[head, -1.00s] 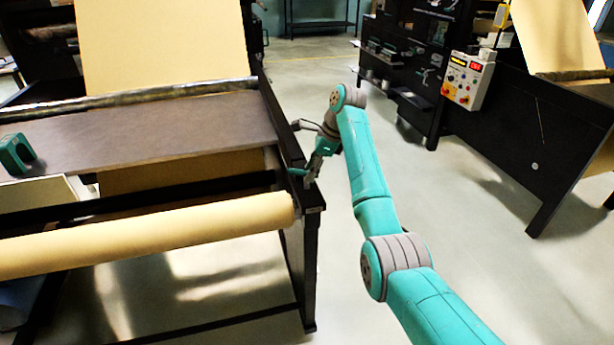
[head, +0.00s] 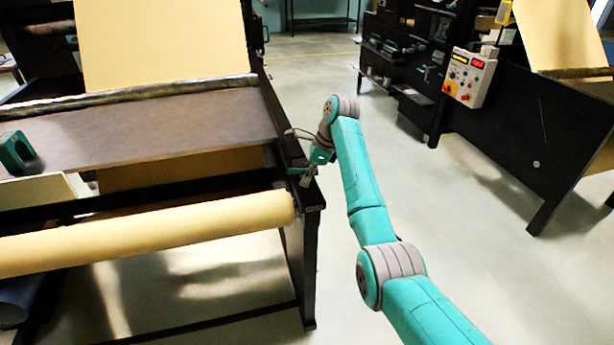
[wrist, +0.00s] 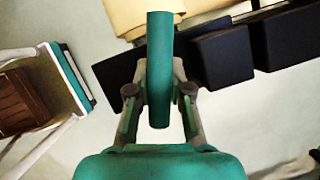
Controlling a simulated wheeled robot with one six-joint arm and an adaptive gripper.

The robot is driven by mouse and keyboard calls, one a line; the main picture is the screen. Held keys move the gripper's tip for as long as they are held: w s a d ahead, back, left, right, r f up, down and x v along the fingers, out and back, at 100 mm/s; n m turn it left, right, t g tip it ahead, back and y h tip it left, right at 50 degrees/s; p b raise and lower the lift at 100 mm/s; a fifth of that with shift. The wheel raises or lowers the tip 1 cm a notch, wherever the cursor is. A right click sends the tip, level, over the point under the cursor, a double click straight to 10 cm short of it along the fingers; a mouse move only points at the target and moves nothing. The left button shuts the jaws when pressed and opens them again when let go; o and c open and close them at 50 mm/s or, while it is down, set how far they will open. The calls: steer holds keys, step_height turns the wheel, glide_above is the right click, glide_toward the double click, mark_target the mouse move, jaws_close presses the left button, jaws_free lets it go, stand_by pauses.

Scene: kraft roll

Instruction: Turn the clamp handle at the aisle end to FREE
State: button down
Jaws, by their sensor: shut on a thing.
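The clamp handle, a green bar, lies between my fingers in the wrist view (wrist: 160,60). In the head view only a small teal bit of the handle (head: 296,171) shows at the right end of the near machine's black frame, just behind the kraft roll's end. My gripper (head: 309,178) is at that frame end, and its fingers also show in the wrist view (wrist: 160,95), shut on the handle from both sides. The clamp's markings are not visible, so I cannot read its position.
The kraft roll (head: 150,232) lies across the near machine, left of my gripper. A black end leg (head: 302,260) stands below. Pale floor (head: 440,250) is open to the right. A second machine with a control box (head: 469,77) stands across the aisle.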

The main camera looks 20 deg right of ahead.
steer(key=shift+r, duration=0.15)
steer(key=shift+w+r+n+g, duration=0.1)
steer(key=shift+n+g, duration=0.6)
steer(key=shift+n, duration=1.2)
steer(key=c, duration=1.1)
jaws_free()
steer(key=shift+d, duration=0.1)
steer(key=shift+o, duration=0.2)
steer(key=v, duration=0.7)
